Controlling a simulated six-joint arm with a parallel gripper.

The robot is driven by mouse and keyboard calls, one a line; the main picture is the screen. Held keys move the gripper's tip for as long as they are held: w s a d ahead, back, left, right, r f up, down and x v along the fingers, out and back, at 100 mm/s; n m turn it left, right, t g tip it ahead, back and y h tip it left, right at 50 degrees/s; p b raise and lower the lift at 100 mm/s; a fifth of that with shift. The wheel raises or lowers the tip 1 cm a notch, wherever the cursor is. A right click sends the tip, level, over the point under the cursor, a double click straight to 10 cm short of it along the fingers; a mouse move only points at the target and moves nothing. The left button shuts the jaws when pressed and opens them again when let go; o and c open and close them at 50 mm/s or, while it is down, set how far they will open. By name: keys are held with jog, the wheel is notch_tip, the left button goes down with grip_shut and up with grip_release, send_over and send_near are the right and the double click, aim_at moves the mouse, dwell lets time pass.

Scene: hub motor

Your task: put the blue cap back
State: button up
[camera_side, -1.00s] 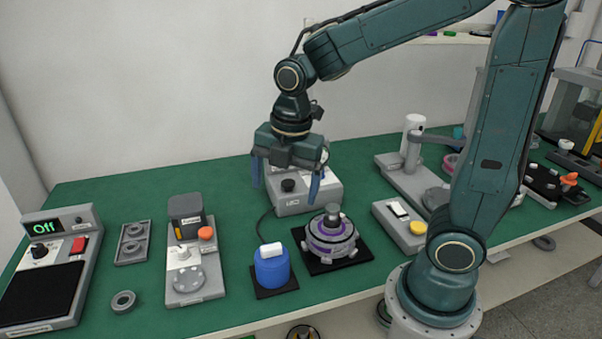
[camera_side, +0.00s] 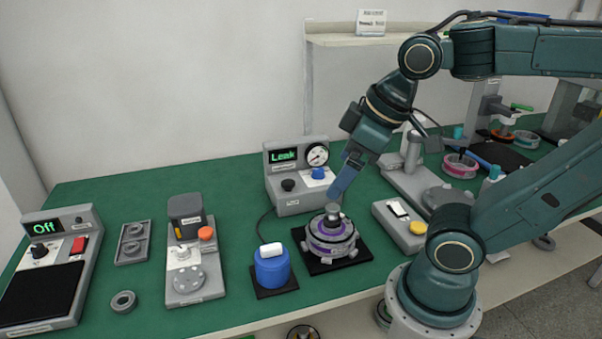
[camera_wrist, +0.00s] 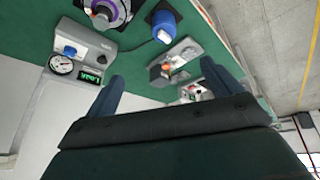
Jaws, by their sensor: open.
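A small blue cap (camera_side: 318,173) sits on the front of the grey leak tester (camera_side: 285,203), below its round gauge. In the wrist view the cap (camera_wrist: 70,50) shows at the upper left. The hub motor (camera_side: 331,238), with a purple ring and a grey top, stands on a black mat. My gripper (camera_side: 341,187) points down and left, with its blue fingers near the motor's top in the side view; I cannot tell the exact gap. In the wrist view the gripper (camera_wrist: 161,73) has its fingers wide apart with nothing between them.
A blue canister (camera_side: 271,270) with a white top stands left of the motor. A grey box with a yellow button (camera_side: 418,227) is to its right. The tester's display reads "Leak". A grey fixture (camera_side: 190,270) stands further left. Green bench is clear between these.

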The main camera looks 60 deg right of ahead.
jog(key=shift+s+m, duration=0.6)
jog(key=shift+m, duration=0.4)
dwell(0.7)
